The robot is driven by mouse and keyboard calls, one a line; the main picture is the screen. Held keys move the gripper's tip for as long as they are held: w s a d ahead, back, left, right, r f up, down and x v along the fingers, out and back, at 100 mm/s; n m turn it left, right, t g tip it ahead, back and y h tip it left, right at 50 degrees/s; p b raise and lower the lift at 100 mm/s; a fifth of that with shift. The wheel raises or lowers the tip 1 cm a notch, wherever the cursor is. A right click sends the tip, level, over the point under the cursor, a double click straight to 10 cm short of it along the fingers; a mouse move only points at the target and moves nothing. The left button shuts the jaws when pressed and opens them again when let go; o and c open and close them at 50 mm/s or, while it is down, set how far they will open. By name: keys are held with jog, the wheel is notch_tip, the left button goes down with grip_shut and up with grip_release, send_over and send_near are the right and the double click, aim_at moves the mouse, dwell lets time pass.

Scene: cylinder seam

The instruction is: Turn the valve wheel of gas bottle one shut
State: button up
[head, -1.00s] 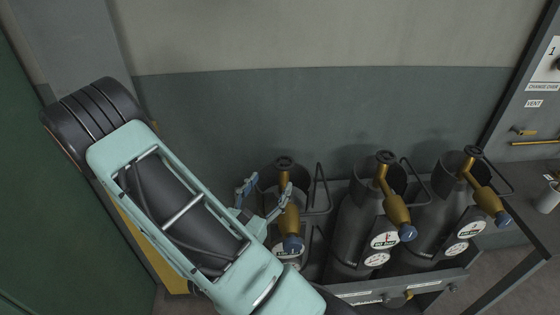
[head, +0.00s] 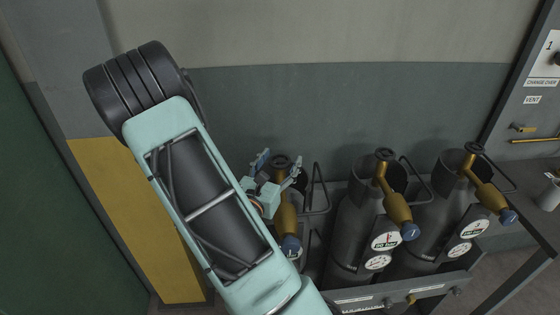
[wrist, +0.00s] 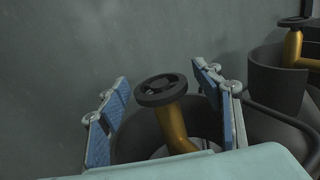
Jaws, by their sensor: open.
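The left gas bottle stands in the rack, mostly hidden by my arm in the head view. Its dark valve wheel (head: 281,161) tops a brass valve body (head: 285,222) with a blue cap. I cannot read a number on this bottle. My gripper (head: 278,169) is open at the wheel. In the wrist view my blue-padded fingers (wrist: 161,80) stand one on each side of the wheel (wrist: 161,90), with a gap on both sides. I see no contact. The wheel's exact depth between the fingers is hard to judge.
Two more bottles, the middle one (head: 352,225) and the right one (head: 440,205), stand to the right with similar valves. Bent guard bars (head: 320,187) rise beside the bottles. A grey wall is close behind, and a panel (head: 530,110) is at far right.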

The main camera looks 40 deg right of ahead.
jog(key=shift+c, duration=0.3)
jog(key=c, duration=1.1)
jog(key=shift+c, duration=0.2)
jog(key=shift+m+g+h, duration=0.3)
jog(key=shift+m+g, duration=0.1)
jog(key=shift+g, duration=0.1)
jog(key=m+g+h, duration=0.1)
jog(key=m+g, duration=0.1)
jog(key=shift+w+g, duration=0.15)
jog(key=shift+g, duration=0.15)
jog(key=m+g+h, duration=0.1)
jog(key=m+g, duration=0.2)
jog(key=g, duration=0.2)
jog(key=shift+f+g, duration=0.1)
jog(key=shift+g, duration=0.2)
jog(key=m+g, duration=0.3)
jog(key=g, duration=0.2)
jog(key=shift+m+y+b, duration=0.35)
jog(key=shift+m+y, duration=0.05)
jog(key=shift+m+g+y+b, duration=0.45)
jog(key=shift+m+g+y, duration=0.45)
jog(key=shift+m+g, duration=0.85)
jog(key=shift+g, duration=0.65)
